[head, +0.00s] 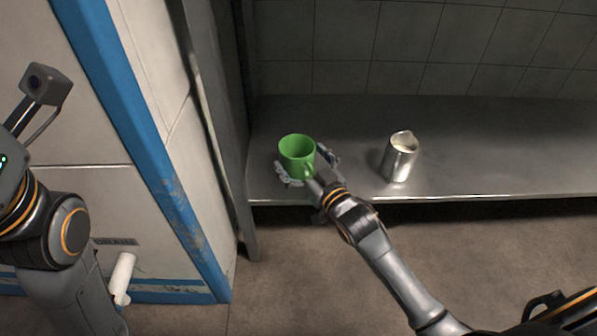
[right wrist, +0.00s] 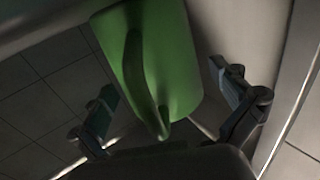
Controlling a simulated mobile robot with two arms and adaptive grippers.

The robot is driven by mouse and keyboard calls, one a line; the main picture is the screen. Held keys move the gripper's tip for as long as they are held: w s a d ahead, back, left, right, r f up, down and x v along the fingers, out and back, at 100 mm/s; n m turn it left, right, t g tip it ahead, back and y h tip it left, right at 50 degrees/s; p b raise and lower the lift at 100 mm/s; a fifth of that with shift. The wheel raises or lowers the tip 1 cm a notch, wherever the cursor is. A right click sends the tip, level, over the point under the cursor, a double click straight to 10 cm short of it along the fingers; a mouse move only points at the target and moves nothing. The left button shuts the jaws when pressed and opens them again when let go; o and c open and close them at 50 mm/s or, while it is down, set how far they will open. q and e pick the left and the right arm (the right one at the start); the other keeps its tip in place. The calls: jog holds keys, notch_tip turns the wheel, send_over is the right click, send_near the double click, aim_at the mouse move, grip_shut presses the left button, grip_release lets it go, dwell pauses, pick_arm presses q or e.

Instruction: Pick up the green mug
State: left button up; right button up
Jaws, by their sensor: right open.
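The green mug (head: 297,153) stands upright on the metal shelf near its left end in the head view. My right gripper (head: 308,172) is at the mug, with one finger on each side of it and its handle pointing toward the gripper's palm. In the right wrist view the mug (right wrist: 165,65) fills the upper middle, with its handle toward the camera. The open fingers of the right gripper (right wrist: 168,100) stand apart at either side, with visible gaps to the mug. My left arm shows at the left edge of the head view; its gripper is out of sight.
A metal pitcher (head: 401,158) with white contents stands on the shelf (head: 500,140) to the right of the mug. A metal post (head: 222,120) rises close to the mug's left. The right part of the shelf is clear.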

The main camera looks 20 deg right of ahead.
jog(key=shift+w+a, duration=0.1)
jog(key=shift+w, duration=0.2)
jog(key=shift+c, duration=0.4)
jog(key=c, duration=1.1)
jog(key=shift+r, duration=0.1)
